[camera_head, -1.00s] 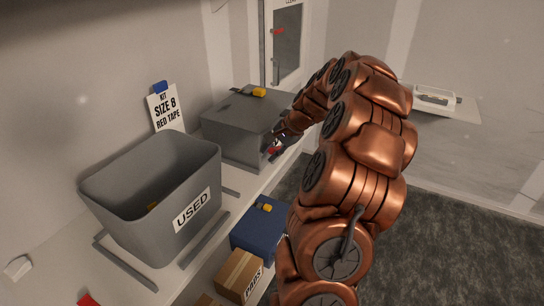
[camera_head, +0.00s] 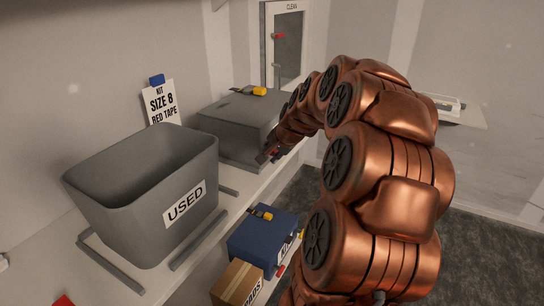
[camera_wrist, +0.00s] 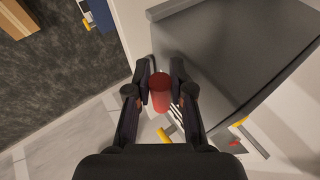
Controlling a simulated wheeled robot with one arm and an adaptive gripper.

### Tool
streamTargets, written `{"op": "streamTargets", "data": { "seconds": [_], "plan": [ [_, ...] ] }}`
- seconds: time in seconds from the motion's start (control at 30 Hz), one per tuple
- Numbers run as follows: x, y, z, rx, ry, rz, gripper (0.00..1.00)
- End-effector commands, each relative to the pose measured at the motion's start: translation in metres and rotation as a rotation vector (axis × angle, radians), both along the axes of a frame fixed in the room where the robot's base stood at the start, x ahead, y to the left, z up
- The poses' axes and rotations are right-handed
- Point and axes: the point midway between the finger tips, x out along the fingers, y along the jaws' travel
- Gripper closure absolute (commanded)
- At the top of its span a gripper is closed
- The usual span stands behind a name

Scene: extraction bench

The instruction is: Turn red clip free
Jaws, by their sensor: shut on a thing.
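My gripper (camera_wrist: 160,90) has its two dark fingers on either side of a red cylindrical piece, the red clip (camera_wrist: 160,94), and is shut on it. The clip lies close to the side of the grey lidded box (camera_wrist: 225,60); whether it touches the box I cannot tell. In the head view my gripper (camera_head: 268,155) is at the front lower corner of the grey box (camera_head: 240,120), and the clip cannot be made out there. A yellow latch (camera_head: 259,91) sits on top of the box.
An open grey bin marked USED (camera_head: 142,210) stands on the bench at left. A blue case (camera_head: 262,238) and a cardboard box (camera_head: 237,284) are below the bench edge.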

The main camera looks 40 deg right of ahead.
Motion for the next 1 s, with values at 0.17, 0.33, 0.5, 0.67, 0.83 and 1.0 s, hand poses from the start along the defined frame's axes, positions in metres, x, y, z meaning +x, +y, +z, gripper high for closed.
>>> {"op": "streamTargets", "data": {
  "seconds": [0.17,0.33,0.5,0.67,0.83,1.0],
  "plan": [
    [-0.0002,0.0005,-0.0012,-0.004,0.001,0.002,1.0],
    [-0.0002,0.0005,-0.0012,-0.004,0.001,0.002,1.0],
    [-0.0002,0.0005,-0.0012,-0.003,0.001,0.002,0.67],
    [-0.0001,0.0004,-0.0009,-0.004,0.001,0.002,0.67],
    [-0.0004,0.0002,-0.0001,-0.004,0.0,0.002,0.67],
    [-0.0045,0.0011,0.0059,-0.004,0.0,0.001,0.67]
  ]
}}
